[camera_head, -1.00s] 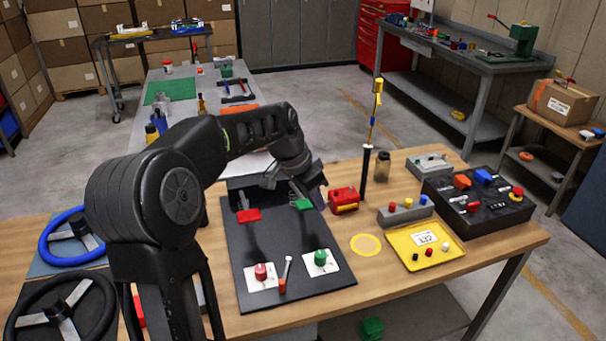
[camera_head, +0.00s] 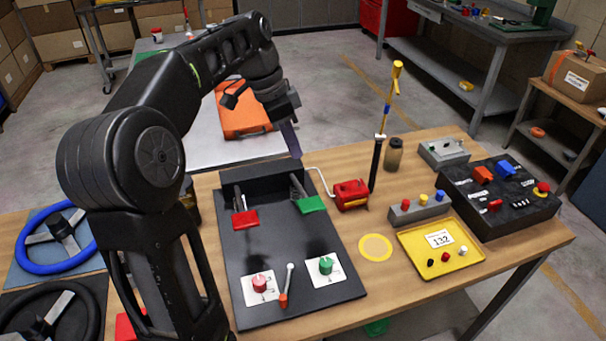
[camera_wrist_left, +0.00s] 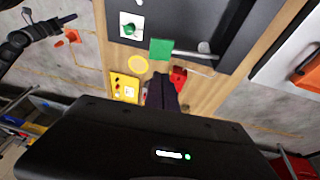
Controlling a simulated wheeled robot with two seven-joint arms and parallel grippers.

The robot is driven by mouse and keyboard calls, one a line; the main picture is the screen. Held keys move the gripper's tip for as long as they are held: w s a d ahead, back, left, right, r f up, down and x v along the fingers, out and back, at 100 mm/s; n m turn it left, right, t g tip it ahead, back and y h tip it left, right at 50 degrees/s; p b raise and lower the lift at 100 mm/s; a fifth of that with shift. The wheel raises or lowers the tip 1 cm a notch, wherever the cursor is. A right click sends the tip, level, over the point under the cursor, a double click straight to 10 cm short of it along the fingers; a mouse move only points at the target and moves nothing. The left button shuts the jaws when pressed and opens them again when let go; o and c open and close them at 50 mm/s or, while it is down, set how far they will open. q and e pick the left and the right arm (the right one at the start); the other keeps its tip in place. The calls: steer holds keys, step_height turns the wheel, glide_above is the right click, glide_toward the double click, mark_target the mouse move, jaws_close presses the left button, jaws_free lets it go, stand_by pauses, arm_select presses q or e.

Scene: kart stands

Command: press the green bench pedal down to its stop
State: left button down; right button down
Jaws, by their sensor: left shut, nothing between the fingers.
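The green pedal (camera_head: 311,205) is a flat green pad on a grey lever, at the right of the upright block on the black board (camera_head: 285,240). It also shows in the left wrist view (camera_wrist_left: 161,49). My left gripper (camera_head: 295,150) is shut and empty, pointing down above and behind the pedal, apart from it. Its dark fingers (camera_wrist_left: 162,90) show in the wrist view, their tips near the pad's edge in the picture. A black arm, likely my right one, shows at the wrist view's upper left with its gripper (camera_wrist_left: 48,18); its jaw state is unclear.
A red pedal (camera_head: 244,219) sits left of the green one. A red box with a crank (camera_head: 351,194) and a black post (camera_head: 376,163) stand close on the right. Red and green knobs (camera_head: 326,265) are on the board's front. A yellow tray (camera_head: 412,241) lies farther right.

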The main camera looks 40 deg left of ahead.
arm_select(q)
steer(key=b, duration=0.5)
glide_toward(313, 204)
steer(key=p+x, duration=0.1)
steer(key=x, duration=0.4)
steer(key=shift+w+d+p, duration=0.1)
steer(key=shift+p, duration=0.3)
steer(key=shift+d+f, duration=0.1)
steer(key=shift+f, duration=0.5)
